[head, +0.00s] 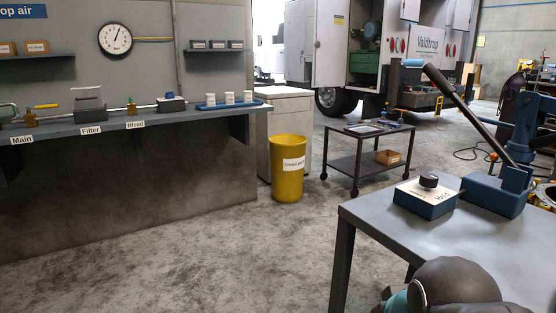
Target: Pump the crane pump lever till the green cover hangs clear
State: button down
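The crane pump lever (462,108) is a long dark bar with a blue grip at its upper left end. It slants up and to the left from a blue pump base (494,195) on the right part of the grey table (378,222). The lever stands raised, and nothing is seen holding it. A dark rounded part of my own arm shows at the bottom right. My gripper is not in view. I cannot make out the green cover hanging anywhere; the crane's load is outside the frame or hidden.
A blue box with a black knob (429,181) sits left of the pump base. A blue crane-like post (525,125) stands behind the table. A small cart (357,160), a yellow bin (287,170) and a wall bench (200,121) stand farther back. Open floor lies left of the table.

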aim_at(442, 85)
jog(key=u, duration=0.4)
jog(key=i, duration=1)
jog(key=z, duration=0.3)
